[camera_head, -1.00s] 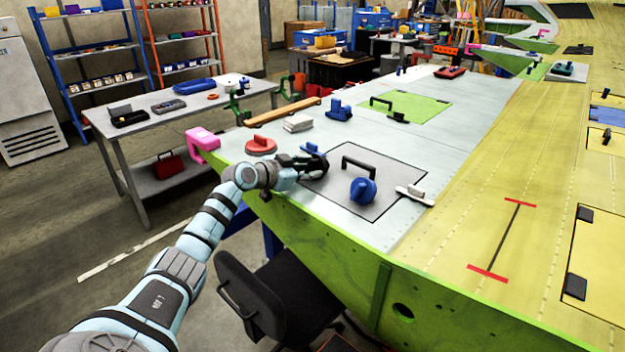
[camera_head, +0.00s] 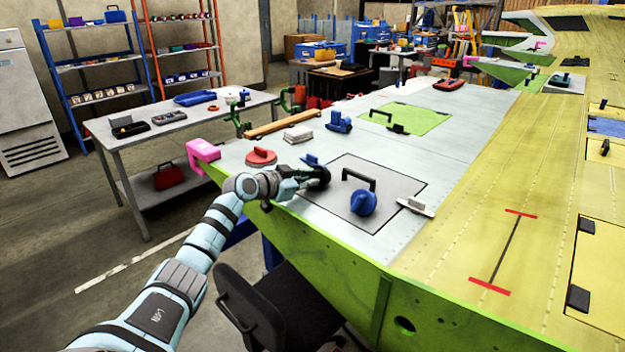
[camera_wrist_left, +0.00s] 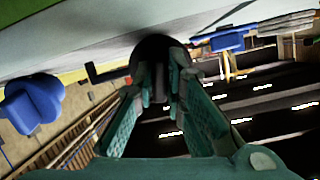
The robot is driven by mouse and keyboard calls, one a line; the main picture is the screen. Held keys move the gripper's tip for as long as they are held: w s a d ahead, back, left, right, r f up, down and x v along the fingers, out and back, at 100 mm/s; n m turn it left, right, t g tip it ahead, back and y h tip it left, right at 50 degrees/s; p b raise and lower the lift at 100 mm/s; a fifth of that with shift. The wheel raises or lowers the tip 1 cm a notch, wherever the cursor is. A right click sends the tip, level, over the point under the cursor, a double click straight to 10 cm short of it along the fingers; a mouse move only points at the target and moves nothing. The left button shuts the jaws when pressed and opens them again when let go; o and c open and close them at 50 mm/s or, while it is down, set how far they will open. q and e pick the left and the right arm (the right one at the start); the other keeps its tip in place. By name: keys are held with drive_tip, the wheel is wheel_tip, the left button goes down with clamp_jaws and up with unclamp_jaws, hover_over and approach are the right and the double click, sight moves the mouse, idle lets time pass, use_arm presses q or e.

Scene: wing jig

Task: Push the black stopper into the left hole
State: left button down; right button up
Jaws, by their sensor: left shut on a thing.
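My left gripper (camera_head: 312,180) reaches in from the left over the pale wing panel. It is shut on the black stopper (camera_head: 321,175), whose round dark face shows just left of the grey plate. In the left wrist view the stopper (camera_wrist_left: 155,48) sits between the green fingers (camera_wrist_left: 163,95), close to the pale surface. I cannot tell whether it touches the surface. The left hole is not visible; the gripper and stopper may hide it. A blue knob (camera_head: 363,203) stands on the front part of the grey plate (camera_head: 345,218). My right gripper is not in view.
A black handle (camera_head: 359,177) rises from the plate. A white-handled tool (camera_head: 415,206) lies right of it. A red round lifter (camera_head: 261,157), white blocks (camera_head: 298,134) and a blue clamp (camera_head: 339,122) stand behind the gripper. A chair (camera_head: 265,305) stands below the panel's edge.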

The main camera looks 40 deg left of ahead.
use_arm(q)
wheel_tip(320, 180, up, 6)
drive_tip(key=p, duration=0.4)
